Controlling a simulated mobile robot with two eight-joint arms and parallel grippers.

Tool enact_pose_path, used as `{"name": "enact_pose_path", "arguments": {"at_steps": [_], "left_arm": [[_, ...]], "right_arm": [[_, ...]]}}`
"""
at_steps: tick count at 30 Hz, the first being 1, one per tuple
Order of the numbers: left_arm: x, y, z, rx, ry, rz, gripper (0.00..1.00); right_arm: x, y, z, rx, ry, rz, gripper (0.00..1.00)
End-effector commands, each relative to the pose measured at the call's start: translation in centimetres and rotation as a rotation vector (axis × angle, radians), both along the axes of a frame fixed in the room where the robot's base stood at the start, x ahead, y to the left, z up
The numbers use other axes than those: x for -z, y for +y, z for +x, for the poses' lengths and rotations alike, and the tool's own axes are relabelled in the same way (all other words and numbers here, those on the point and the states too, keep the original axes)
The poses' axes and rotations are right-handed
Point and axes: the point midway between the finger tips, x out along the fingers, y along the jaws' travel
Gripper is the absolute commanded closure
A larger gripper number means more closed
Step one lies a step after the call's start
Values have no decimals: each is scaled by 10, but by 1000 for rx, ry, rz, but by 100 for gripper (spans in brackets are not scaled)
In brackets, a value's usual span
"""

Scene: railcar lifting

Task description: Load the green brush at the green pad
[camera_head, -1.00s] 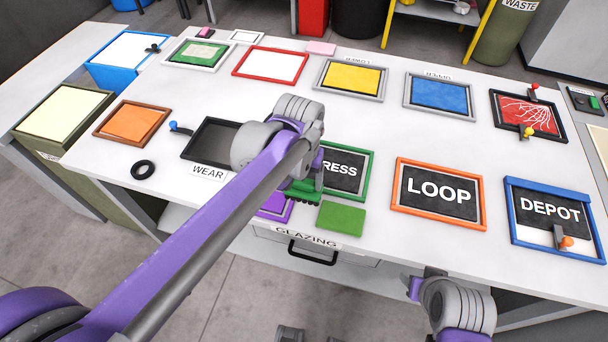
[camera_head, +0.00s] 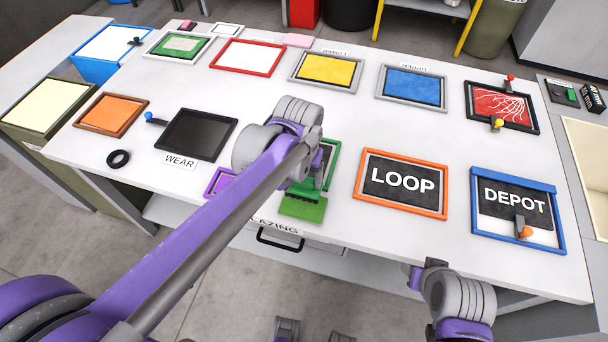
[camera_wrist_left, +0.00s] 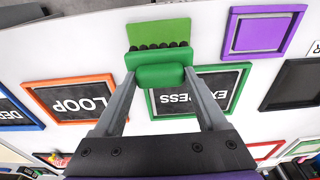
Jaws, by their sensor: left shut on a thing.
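My left gripper (camera_head: 308,178) is shut on the green brush (camera_wrist_left: 161,68), with one finger on each side of its handle in the left wrist view. The brush's dark bristle tips lie along the near edge of the flat green pad (camera_wrist_left: 158,32). The pad (camera_head: 303,211) also shows in the head view, at the table's front edge, just past the gripper. I cannot tell whether the bristles touch the pad or hover over it. My right gripper (camera_head: 430,268) is at the lower right, off the table's front edge, and its jaws are unclear.
The green EXPRESS frame (camera_wrist_left: 199,90) lies beside the brush, partly under my left arm in the head view. The orange LOOP frame (camera_head: 402,183) and blue DEPOT frame (camera_head: 518,211) lie to the right. A purple frame (camera_head: 219,182) and black WEAR tray (camera_head: 198,135) lie left.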

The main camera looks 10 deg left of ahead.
Motion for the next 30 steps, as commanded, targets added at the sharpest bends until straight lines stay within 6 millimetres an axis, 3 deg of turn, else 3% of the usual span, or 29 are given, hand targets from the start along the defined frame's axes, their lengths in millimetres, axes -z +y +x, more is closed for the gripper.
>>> {"name": "enact_pose_path", "arguments": {"at_steps": [16, 30], "left_arm": [[52, 0, -1, 0, 1, 0, 70], [57, 0, 0, 0, 0, 0, 70]], "right_arm": [[42, 0, -10, 0, 19, 0, 50], [46, 0, -10, 0, 20, 0, 50]]}}
